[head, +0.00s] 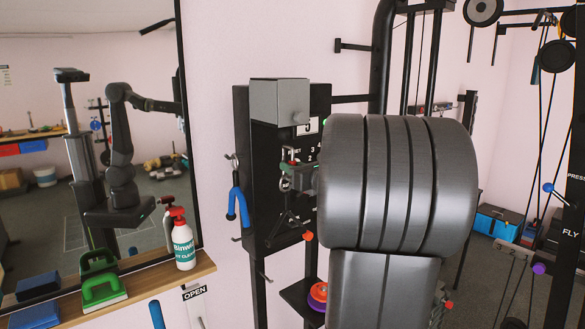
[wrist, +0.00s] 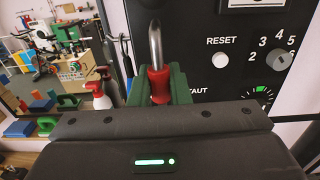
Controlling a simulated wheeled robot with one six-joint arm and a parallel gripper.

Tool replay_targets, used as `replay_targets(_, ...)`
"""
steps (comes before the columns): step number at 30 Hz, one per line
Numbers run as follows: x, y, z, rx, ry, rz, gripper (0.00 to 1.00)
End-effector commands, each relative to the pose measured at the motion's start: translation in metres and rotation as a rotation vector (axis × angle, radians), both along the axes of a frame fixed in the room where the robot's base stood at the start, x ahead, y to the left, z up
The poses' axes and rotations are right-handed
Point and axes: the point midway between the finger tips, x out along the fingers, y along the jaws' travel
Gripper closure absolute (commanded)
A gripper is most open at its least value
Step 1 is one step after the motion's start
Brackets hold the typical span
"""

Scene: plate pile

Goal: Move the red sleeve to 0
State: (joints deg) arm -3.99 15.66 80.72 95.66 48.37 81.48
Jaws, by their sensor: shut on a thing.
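The red sleeve (wrist: 158,88) sits on a curved metal bar (wrist: 155,45) in the wrist view. The green jaws of my gripper (wrist: 160,93) are shut around the sleeve, one on each side. The sleeve's lower end is hidden by my gripper body. A dial (wrist: 285,60) on the black panel has numbers around it; I see 2 to 6, and no 0 shows.
The panel (wrist: 205,85) carries a white RESET button (wrist: 220,60) and a TAUT gauge (wrist: 262,95). In the head view, a spray bottle (head: 183,240) and a green-handled block (head: 101,288) stand on a wooden shelf (head: 150,280) at left. A blue-handled tool (head: 238,205) hangs beside the panel.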

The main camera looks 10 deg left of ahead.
Motion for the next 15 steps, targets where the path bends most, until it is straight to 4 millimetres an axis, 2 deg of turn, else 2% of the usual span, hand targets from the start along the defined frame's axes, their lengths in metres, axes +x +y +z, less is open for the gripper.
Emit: replay_targets(15,0.0,0.0,0.018,0.001,-0.001,0.0,1.0)
